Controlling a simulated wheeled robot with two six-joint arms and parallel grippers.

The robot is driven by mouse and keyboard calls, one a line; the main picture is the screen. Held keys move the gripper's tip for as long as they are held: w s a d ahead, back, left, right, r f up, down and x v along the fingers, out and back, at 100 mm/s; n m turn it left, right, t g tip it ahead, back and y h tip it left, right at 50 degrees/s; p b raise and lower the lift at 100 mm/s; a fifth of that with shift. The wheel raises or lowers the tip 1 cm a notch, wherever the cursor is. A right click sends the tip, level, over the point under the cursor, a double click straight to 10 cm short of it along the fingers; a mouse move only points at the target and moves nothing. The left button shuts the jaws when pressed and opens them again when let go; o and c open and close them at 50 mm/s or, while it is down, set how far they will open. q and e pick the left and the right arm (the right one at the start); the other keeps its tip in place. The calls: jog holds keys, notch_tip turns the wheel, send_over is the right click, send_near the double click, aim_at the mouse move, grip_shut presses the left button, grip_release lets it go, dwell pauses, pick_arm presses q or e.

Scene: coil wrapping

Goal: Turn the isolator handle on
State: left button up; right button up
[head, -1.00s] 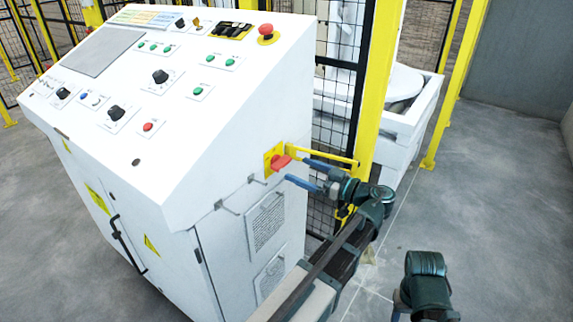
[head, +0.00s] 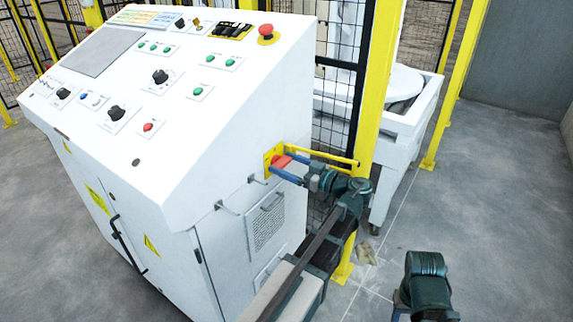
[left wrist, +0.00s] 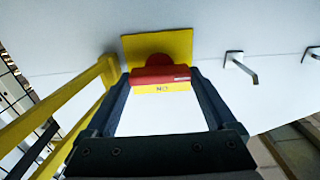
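The red isolator handle (head: 280,161) sits on a yellow plate (head: 267,158) on the side of the white cabinet. In the left wrist view, the handle (left wrist: 160,75) is a bar lying crosswise, with a small label on the yellow just below it. My left gripper (head: 283,163) reaches the handle from the right. Its two fingers stand apart, one at each end of the bar, as the left wrist view (left wrist: 161,80) shows. I cannot make out whether they press on it. My right gripper is not in view; part of my right arm shows at lower right.
A yellow bracket bar (head: 322,154) runs just beside the handle and gripper. Metal hooks (head: 228,207) stick out of the cabinet side (head: 225,245). A yellow post (head: 378,90) and mesh fence stand behind. The floor on the right is clear.

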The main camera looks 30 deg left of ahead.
pick_arm(q)
jog(key=c, duration=0.4)
jog(key=m, duration=0.4)
jog(key=shift+w, duration=0.1)
jog(key=m, duration=0.3)
jog(key=shift+f+m, duration=0.1)
jog(key=shift+m, duration=0.2)
jog(key=m, duration=0.5)
jog(key=shift+w+f, duration=0.1)
jog(key=shift+w, duration=0.05)
jog(key=shift+f+m, duration=0.1)
jog(key=shift+m, duration=2.6)
